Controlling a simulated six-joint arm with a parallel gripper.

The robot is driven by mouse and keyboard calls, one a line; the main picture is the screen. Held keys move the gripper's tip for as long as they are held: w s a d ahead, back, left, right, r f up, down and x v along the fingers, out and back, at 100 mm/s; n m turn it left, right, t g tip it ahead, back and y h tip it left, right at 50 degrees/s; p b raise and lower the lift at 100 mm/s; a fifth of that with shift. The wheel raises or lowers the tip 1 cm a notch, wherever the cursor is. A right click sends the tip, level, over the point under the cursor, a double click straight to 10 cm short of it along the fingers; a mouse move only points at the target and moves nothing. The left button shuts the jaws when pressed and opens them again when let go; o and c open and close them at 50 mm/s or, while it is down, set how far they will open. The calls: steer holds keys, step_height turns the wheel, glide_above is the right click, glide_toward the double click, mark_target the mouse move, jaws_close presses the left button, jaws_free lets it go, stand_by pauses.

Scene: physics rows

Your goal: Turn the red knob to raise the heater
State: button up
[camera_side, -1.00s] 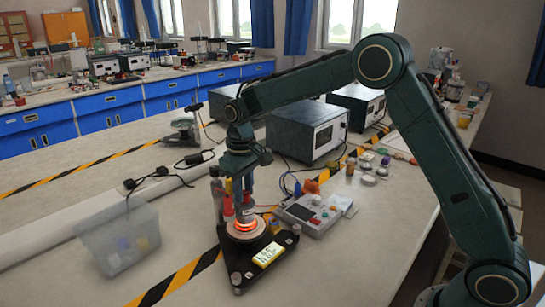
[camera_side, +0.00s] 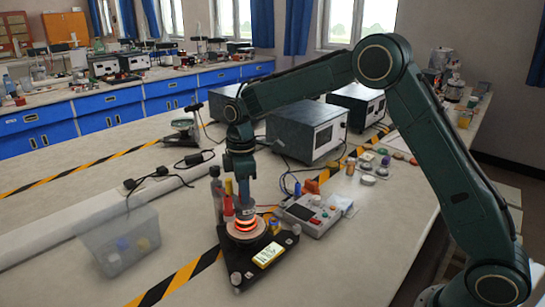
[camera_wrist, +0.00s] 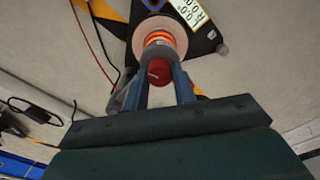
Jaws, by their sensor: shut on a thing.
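The heater is a round pale disc (camera_side: 246,236) with a glowing orange ring (camera_side: 245,224), on a black three-cornered base (camera_side: 236,262). A yellow-framed display (camera_side: 268,254) sits on the base; I cannot read its digits surely. My gripper (camera_side: 245,208) points down just above the glowing ring in the side view. In the wrist view the red knob (camera_wrist: 158,72) sits between the two fingers of my gripper (camera_wrist: 160,76), which are shut on it. The glowing ring (camera_wrist: 157,39) shows just beyond the knob. In the side view the fingers largely hide the knob.
A dark bottle (camera_side: 216,192) and a red tube with a yellow cap (camera_side: 229,187) stand close left of my gripper. A clear bin (camera_side: 120,245) is at the left. A grey control box (camera_side: 308,214) is at the right. Cables lie behind the base; the bench in front is clear.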

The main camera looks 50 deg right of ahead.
steer(key=n, duration=0.6)
steer(key=shift+r, duration=0.1)
steer(key=n, duration=0.7)
steer(key=shift+n, duration=0.3)
steer(key=o, duration=0.7)
step_height(320, 180, up, 14)
steer(key=shift+f, duration=0.1)
stand_by(0.6)
